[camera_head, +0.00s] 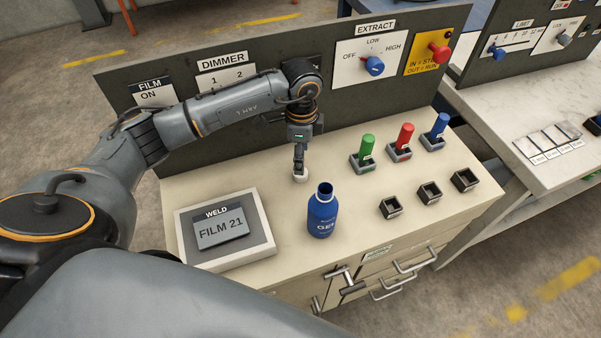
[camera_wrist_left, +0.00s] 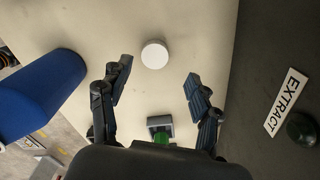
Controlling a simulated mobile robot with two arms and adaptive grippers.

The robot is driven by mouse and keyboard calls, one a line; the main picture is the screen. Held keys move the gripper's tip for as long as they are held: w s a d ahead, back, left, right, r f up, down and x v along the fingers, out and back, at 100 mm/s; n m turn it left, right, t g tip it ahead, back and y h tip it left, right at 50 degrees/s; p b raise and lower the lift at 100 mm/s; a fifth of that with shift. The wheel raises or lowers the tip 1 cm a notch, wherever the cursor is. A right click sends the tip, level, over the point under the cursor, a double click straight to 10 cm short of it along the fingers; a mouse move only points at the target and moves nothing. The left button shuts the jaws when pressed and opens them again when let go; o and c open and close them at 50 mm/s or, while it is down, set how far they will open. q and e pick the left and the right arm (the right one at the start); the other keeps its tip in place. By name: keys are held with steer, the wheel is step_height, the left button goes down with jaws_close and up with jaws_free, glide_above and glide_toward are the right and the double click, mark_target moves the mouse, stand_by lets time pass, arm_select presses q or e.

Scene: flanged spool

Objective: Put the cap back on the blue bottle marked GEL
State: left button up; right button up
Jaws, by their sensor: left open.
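The blue bottle marked GEL (camera_head: 322,215) stands upright and uncapped on the cream bench top; its dark open mouth faces up. In the left wrist view the bottle (camera_wrist_left: 40,92) is at the left. A round white cap (camera_wrist_left: 154,54) lies on the bench, and it shows in the head view (camera_head: 300,177) behind and left of the bottle. My left gripper (camera_head: 299,160) points down just above the cap. In the wrist view its fingers (camera_wrist_left: 158,70) are spread and empty, with the cap beyond their tips. My right gripper is out of view.
Green, red and blue pegs stand in holders (camera_head: 362,160) at the right, with several empty square sockets (camera_head: 430,191) in front. A dark switch panel (camera_head: 340,90) rises behind the bench.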

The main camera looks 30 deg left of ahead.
arm_select(q)
steer(key=shift+s+f+p, duration=0.15)
steer(key=shift+f+p, duration=0.15)
steer(key=shift+f, duration=0.05)
steer(key=f, duration=0.2)
steer(key=f+p, duration=0.1)
steer(key=shift+s+d+f, duration=0.15)
steer(key=shift+s+f, duration=0.1)
steer(key=shift+f, duration=0.5)
steer(key=c, duration=0.8)
